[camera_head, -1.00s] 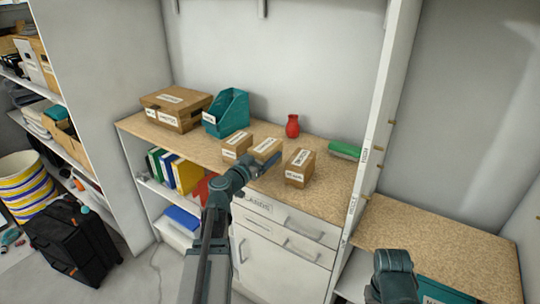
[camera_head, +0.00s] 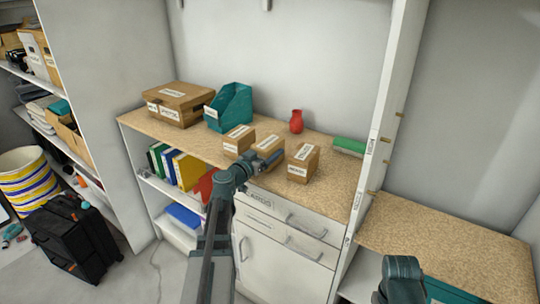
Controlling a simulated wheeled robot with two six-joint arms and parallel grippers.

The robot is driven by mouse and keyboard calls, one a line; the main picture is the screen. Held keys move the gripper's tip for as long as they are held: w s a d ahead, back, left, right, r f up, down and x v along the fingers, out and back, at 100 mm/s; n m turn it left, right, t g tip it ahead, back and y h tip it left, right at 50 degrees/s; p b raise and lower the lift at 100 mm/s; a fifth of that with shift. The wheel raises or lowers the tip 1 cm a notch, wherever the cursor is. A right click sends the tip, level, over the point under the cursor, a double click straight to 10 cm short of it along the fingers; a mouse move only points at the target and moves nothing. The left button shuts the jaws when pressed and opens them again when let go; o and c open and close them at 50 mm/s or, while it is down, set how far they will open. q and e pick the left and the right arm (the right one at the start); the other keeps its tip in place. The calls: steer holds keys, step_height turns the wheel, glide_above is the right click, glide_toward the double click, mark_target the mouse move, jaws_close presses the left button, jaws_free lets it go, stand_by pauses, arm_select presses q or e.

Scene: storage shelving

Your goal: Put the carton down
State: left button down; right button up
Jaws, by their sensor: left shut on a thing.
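Three small brown cartons with white labels stand on the speckled tan worktop (camera_head: 335,190): a left carton (camera_head: 238,140), a middle carton (camera_head: 266,146) and a right carton (camera_head: 303,163). My left gripper (camera_head: 269,162) is at the front of the middle carton and shut on it. The arm and gripper hide the lower part of this carton, so I cannot tell whether its base touches the worktop. The middle carton looks upright, close beside the left carton, with a small gap to the right one. My right gripper is out of view; only part of my right arm shows at bottom right.
Behind the cartons are a teal file holder (camera_head: 230,108), a brown box (camera_head: 178,104), a red vase (camera_head: 297,121) and a green item (camera_head: 348,146). A white upright panel (camera_head: 375,130) bounds the worktop on the right. The right front of the worktop is clear.

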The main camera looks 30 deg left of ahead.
arm_select(q)
steer(key=shift+r, duration=0.1)
jaws_free()
steer(key=s, duration=1.2)
steer(key=shift+a, duration=0.45)
steer(key=shift+s, duration=0.1)
